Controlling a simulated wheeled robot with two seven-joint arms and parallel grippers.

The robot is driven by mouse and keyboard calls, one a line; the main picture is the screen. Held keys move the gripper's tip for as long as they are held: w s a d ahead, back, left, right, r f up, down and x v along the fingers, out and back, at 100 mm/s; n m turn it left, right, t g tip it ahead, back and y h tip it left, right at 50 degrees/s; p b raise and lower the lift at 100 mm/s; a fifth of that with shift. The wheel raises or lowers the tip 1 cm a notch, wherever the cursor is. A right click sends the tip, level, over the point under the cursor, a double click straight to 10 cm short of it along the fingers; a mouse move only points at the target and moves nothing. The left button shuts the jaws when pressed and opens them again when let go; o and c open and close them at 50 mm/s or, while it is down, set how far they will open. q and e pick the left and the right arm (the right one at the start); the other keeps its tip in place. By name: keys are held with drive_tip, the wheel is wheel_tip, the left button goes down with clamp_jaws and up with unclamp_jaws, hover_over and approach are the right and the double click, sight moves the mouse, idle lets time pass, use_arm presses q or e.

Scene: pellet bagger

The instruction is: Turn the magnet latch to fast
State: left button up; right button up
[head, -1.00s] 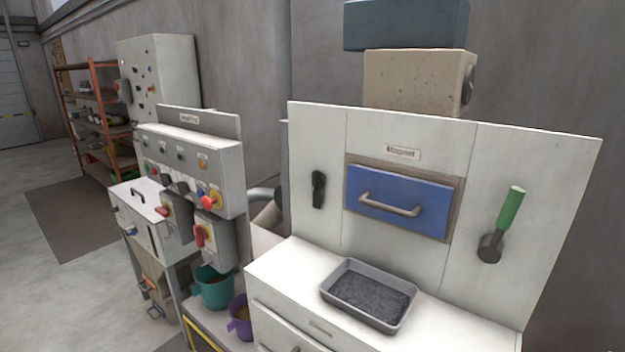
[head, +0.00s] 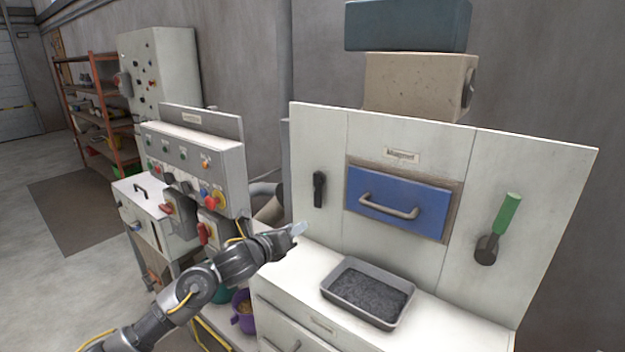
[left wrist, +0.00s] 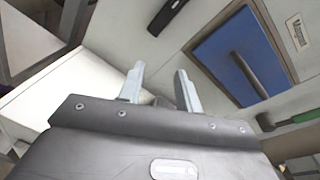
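The magnet station is a white panel with a blue drawer front (head: 398,203) under a "Magnet" label (head: 402,156). A black upright handle (head: 319,189), which looks like the latch, is on the panel left of the drawer; it also shows at the top of the left wrist view (left wrist: 168,16). A green-handled lever or tool (head: 497,229) is on the panel's right; I cannot tell which. My left gripper (head: 299,229) is below and left of the black handle, apart from it. In the left wrist view its two fingers (left wrist: 160,88) are spread and empty. My right gripper is out of view.
A grey tray of dark pellets (head: 368,293) stands on the white counter (head: 297,262) below the drawer. A control box (head: 190,160) with knobs and red switches is left of my arm. A purple bucket (head: 243,314) is beside the counter. Space before the panel is clear.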

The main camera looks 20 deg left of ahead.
sight(314, 176)
use_arm(q)
drive_tip(key=w+a+r+m+h, duration=0.2)
drive_tip(key=w+r+m, duration=0.3)
drive_tip(key=r, duration=0.4)
drive_tip(key=shift+m+t, duration=0.4)
drive_tip(key=shift+m, duration=0.3)
drive_tip(key=p+x, duration=0.4)
drive_tip(key=x, duration=0.3)
drive_tip(key=shift+w+d, duration=0.2)
drive_tip(key=shift+w, duration=0.15)
drive_tip(key=shift+x, duration=0.8)
drive_tip(key=shift+f, duration=0.1)
clamp_jaws()
